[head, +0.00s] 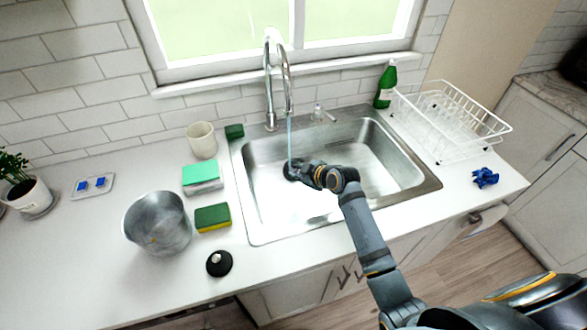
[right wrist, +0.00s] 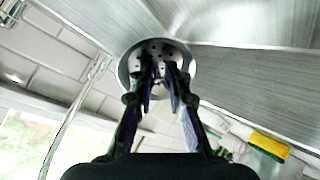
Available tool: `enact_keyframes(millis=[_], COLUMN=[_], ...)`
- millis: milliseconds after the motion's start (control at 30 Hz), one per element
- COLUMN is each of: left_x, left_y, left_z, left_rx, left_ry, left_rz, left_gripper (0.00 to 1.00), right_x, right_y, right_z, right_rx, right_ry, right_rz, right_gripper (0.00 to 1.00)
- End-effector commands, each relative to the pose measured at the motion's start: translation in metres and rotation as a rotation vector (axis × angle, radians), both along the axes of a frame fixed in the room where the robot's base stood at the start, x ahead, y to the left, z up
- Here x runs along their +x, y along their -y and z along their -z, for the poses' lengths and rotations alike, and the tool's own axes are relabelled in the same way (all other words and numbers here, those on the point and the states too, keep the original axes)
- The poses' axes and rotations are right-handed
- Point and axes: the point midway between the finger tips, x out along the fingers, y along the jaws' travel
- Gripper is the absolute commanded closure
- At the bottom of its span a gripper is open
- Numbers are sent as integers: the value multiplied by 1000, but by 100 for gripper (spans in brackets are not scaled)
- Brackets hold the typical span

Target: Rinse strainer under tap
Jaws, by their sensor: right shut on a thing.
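The tap (head: 275,75) stands behind the sink (head: 385,165), and a thin pale blue stream of water (head: 289,135) falls from its spout. My right gripper (head: 300,173) is low in the basin, beside the foot of the stream. In the right wrist view, the strainer (right wrist: 152,47) is a round metal disc with small holes. My right gripper's fingers (right wrist: 160,78) are shut on its middle. In the head view the gripper mostly hides the strainer; a dark round patch shows there, and I cannot tell whether it is strainer or drain. My left gripper is out of view.
Left of the sink are a metal bucket (head: 150,222), sponges (head: 212,217), a mug (head: 202,141) and a black stopper (head: 219,263). On the right are a green bottle (head: 385,86), a white dish rack (head: 450,115) and a blue cloth (head: 485,178). The basin's right side is clear.

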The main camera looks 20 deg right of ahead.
Motion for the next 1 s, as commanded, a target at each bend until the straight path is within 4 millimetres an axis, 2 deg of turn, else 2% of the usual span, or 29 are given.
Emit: enact_keyframes(millis=[367,1000], left_x=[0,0], left_y=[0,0], left_z=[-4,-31], left_rx=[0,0], left_ry=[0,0], left_rz=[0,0], left_gripper=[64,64], right_x=[-4,-63], right_y=[1,17], right_z=[-1,-1], right_rx=[-1,-1], right_ry=[0,-1], right_rz=[1,1], right_gripper=[100,100])
